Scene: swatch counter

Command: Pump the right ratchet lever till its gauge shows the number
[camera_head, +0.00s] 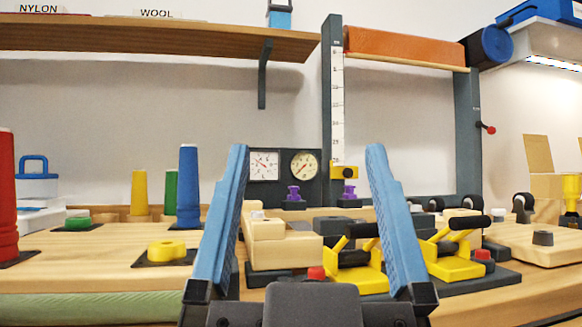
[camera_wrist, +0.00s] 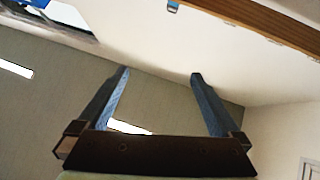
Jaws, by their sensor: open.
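Two yellow ratchet levers with black handles stand on the counter: the left lever (camera_head: 362,277) is partly behind my right finger, and the right lever (camera_head: 453,262) is just right of that finger. Two dial gauges sit on a dark panel behind: a square white left gauge (camera_head: 264,166) and a round cream right gauge (camera_head: 304,164). Their numbers are too small to read. My gripper (camera_head: 308,150) is open and empty, its blue fingers pointing up in front of the counter.
Red knobs (camera_head: 316,273) stand beside the levers. A dark post with a scale (camera_head: 337,100) rises behind. Coloured cones, including a blue one (camera_head: 188,185), and a yellow knob (camera_head: 166,250) stand at left. A shelf (camera_head: 150,38) runs overhead. A pale block (camera_head: 540,243) lies at right.

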